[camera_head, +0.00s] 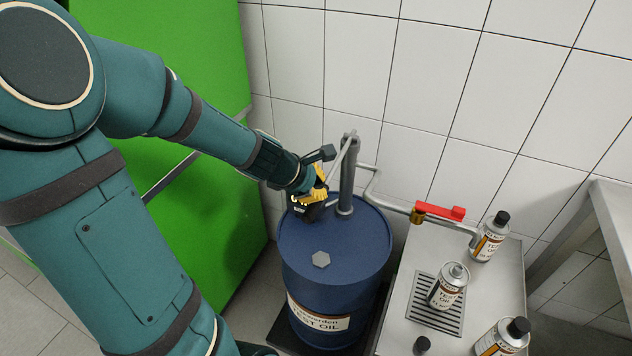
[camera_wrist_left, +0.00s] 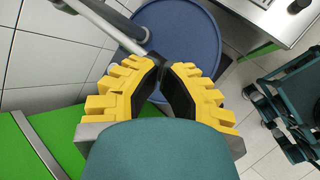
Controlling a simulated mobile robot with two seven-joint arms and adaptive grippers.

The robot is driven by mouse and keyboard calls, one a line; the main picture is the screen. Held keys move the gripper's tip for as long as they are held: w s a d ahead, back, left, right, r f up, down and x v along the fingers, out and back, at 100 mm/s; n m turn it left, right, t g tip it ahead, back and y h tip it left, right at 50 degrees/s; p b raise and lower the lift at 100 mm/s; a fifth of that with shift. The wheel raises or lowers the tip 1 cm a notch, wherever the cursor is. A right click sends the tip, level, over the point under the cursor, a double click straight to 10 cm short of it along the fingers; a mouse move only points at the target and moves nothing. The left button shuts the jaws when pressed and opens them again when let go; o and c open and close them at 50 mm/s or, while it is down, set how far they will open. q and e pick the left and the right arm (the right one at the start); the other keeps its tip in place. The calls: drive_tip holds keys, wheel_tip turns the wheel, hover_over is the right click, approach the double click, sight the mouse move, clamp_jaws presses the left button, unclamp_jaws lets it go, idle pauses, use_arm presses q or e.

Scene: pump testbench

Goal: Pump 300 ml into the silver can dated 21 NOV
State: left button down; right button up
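A blue drum (camera_head: 335,250) labelled TEST OIL carries a grey pump post (camera_head: 348,180) with a slanting lever (camera_head: 342,158). My left gripper (camera_head: 310,203), with yellow and black fingers, is beside the post above the drum lid. In the left wrist view its fingertips (camera_wrist_left: 162,64) close around the end of the lever (camera_wrist_left: 108,32). A silver can (camera_head: 448,286) without a black cap stands on the grate (camera_head: 436,312). Two more cans with black caps stand at the back (camera_head: 489,238) and front (camera_head: 502,338). The dates are too small to read. My right gripper is out of view.
A pipe (camera_head: 390,203) runs from the post to a valve with a red handle (camera_head: 440,212) and a spout over the metal bench (camera_head: 395,325). A loose black cap (camera_head: 422,345) lies at the front. A green cabinet (camera_head: 205,195) stands left; a metal table (camera_head: 610,215) stands right.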

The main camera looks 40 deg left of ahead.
use_arm(q)
drive_tip(key=shift+s+f, duration=0.1)
drive_tip(key=shift+f, duration=0.85)
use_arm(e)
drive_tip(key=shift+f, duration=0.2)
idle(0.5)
use_arm(q)
drive_tip(key=shift+s+f, duration=0.15)
drive_tip(key=shift+f, duration=1)
idle(1.3)
idle(0.3)
drive_tip(key=shift+w+r+p, duration=0.15)
drive_tip(key=shift+r+p, duration=1)
drive_tip(key=shift+r, duration=0.2)
drive_tip(key=shift+w+r+p, duration=0.15)
drive_tip(key=shift+r+p, duration=1)
drive_tip(key=shift+r, duration=0.15)
drive_tip(key=shift+w+r+p, duration=0.15)
drive_tip(key=shift+r+p, duration=1.1)
drive_tip(key=shift+r, duration=0.1)
drive_tip(key=shift+w+a+r+p, duration=0.1)
drive_tip(key=shift+r+p, duration=1)
drive_tip(key=shift+r, duration=0.05)
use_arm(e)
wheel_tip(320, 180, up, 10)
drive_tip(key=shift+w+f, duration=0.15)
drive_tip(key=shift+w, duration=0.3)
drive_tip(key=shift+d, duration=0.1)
